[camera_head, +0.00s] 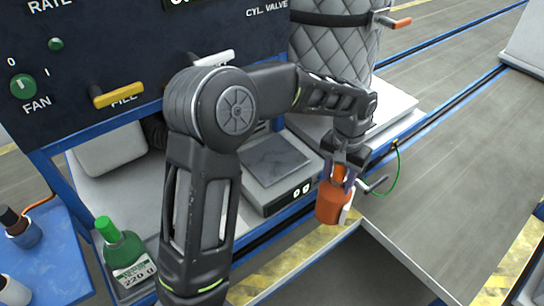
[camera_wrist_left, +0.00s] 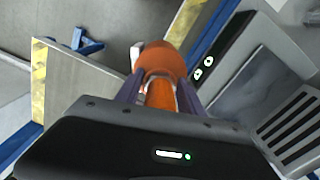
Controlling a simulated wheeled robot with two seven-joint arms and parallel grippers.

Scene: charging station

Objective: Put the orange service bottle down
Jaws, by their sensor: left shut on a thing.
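The orange service bottle (camera_head: 331,205) hangs in my left gripper (camera_head: 345,172), held by its narrow upper part. In the left wrist view the orange bottle (camera_wrist_left: 163,62) sits between the two purple-grey fingers of the left gripper (camera_wrist_left: 160,92), which are shut on it. In the head view the bottle is just right of a scale with a dark plate (camera_head: 272,160) and a lit display, near a yellow-striped edge. I cannot tell whether its base touches anything. My right gripper is not in view.
A green bottle (camera_head: 123,248) labelled 220 g stands on the bench at the lower left. A quilted cylinder (camera_head: 335,50) stands behind the scale. A control panel (camera_head: 90,60) with switches rises at the left. A grey plate (camera_head: 430,225) lies clear at the right.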

